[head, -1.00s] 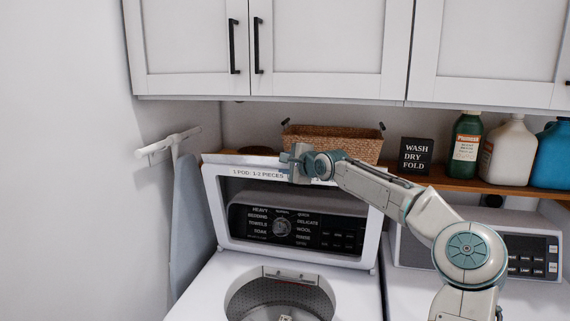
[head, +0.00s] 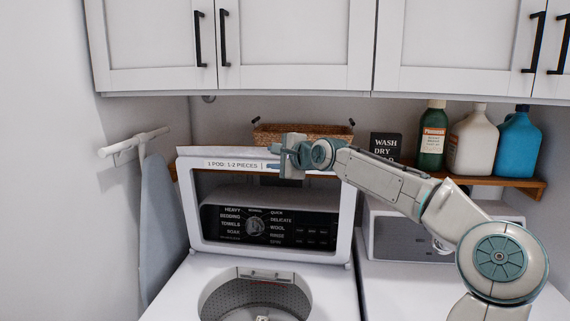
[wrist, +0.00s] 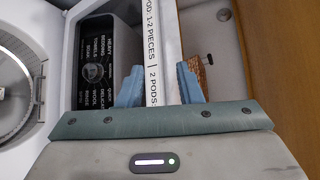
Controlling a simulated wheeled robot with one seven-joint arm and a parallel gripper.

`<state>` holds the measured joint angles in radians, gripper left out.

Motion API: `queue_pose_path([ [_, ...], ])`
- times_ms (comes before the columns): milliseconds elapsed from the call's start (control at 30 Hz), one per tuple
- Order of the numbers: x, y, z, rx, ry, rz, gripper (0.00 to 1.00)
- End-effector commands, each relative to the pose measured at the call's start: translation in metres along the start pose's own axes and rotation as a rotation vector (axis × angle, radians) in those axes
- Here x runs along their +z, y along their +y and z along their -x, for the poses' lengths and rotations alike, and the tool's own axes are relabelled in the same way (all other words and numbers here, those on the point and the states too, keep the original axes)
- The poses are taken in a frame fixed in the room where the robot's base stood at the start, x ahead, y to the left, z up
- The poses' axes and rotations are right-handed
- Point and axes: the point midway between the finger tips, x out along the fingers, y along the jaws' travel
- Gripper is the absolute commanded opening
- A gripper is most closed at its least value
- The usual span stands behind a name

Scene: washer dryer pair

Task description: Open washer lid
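The washer lid (head: 186,215) stands raised and nearly upright at the back of the washer (head: 330,295). Its white frame surrounds a window through which the control panel (head: 285,228) shows. The tub opening (head: 215,300) is uncovered below. My gripper (head: 276,153) is at the lid's top edge, right of the start of the printed label. In the wrist view, the two blue fingers of my gripper (wrist: 161,85) are apart, one on each side of the lid's labelled edge (wrist: 163,45). I cannot tell whether they touch it.
A wooden shelf (head: 500,182) behind holds a wicker basket (head: 270,130), a dark sign (head: 386,146) and several bottles. White cabinets (head: 290,45) hang above. An ironing board (head: 158,225) hangs on the left wall. The dryer (head: 400,285) stands to the right.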

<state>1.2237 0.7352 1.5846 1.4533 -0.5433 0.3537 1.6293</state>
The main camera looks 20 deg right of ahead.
Motion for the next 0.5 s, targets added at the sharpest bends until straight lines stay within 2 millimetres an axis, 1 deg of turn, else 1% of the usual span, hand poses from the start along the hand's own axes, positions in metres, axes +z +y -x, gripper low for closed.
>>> queue_pose_path([
  [33,-0.002,0.002,0.008,-0.001,0.003,0.001,0.32],
  [200,-0.002,0.002,0.030,-0.001,0.003,0.001,0.32],
  [333,-0.001,0.001,0.040,0.000,0.002,0.001,0.32],
  [500,0.000,0.000,0.046,0.000,0.000,0.000,0.32],
])
